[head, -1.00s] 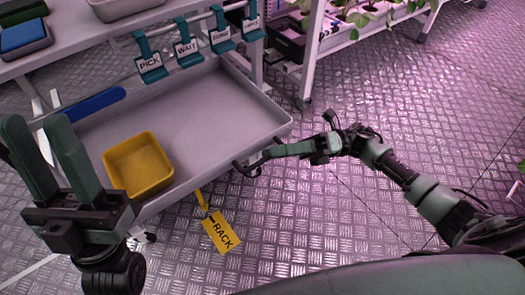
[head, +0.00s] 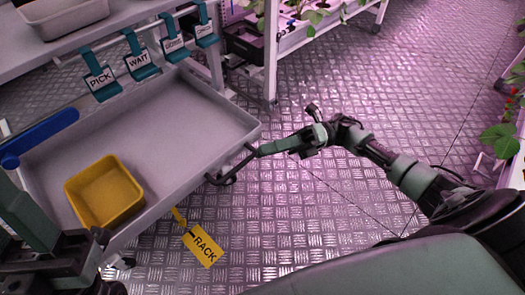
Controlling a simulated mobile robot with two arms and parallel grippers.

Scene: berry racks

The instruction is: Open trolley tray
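The grey trolley tray (head: 165,110) is pulled out from under the trolley's upper shelf, its inside showing widely. A dark bar handle (head: 229,176) is on its front side. My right gripper (head: 259,151) is at the handle's right end, fingers close together and seemingly closed around it; the exact contact is small and dark. My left gripper (head: 22,212) is at the lower left, cut off by the picture edge, its fingers apart and empty beside the tray. A yellow box (head: 105,192) sits in the tray near its front edge.
Teal PICK and WAIT signs (head: 100,80) and others hang from a rail above the tray's back. A blue bar (head: 42,137) crosses its left side. A yellow RACK tag (head: 203,246) hangs below. Plant racks stand at the back and right; metal floor (head: 330,90) is open between.

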